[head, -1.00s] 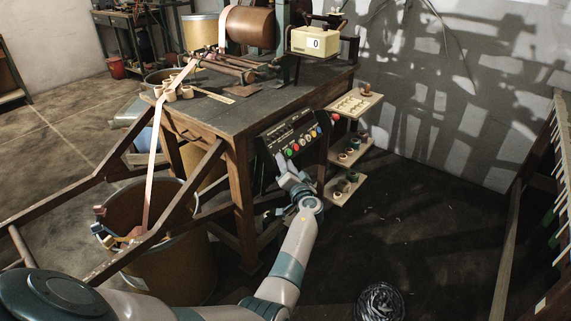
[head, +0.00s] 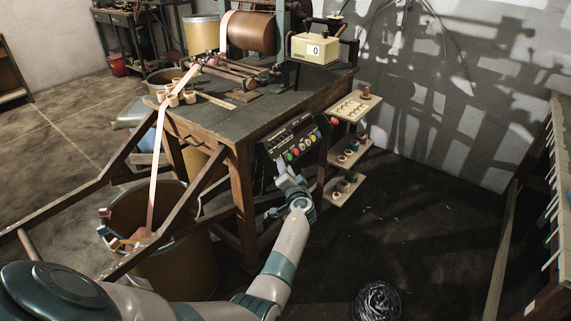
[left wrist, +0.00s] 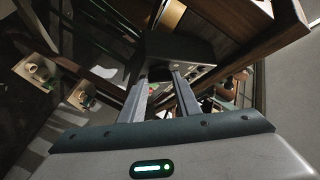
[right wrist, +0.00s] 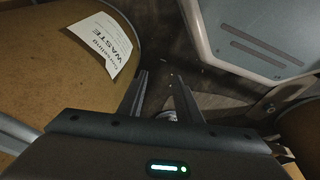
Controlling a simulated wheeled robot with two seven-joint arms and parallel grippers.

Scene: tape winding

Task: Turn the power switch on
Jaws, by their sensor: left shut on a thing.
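The dark control panel (head: 290,141), with a row of coloured buttons along its lower edge, hangs on the front right of the wooden bench. My left gripper (head: 284,168) is at the panel's lower left part. In the left wrist view the panel (left wrist: 180,48) lies right at the fingertips (left wrist: 166,72). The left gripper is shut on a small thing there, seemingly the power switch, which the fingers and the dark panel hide. Its position cannot be told. My right gripper (right wrist: 159,78) is open and empty, beside a barrel and away from the panel.
Small wooden shelves (head: 352,150) with spools stand just right of the panel. A bench leg (head: 241,205) and slanted rails stand to the left. A waste barrel (right wrist: 60,75) is close to my right gripper. A yellow counter box (head: 314,48) reading 0 sits on the bench.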

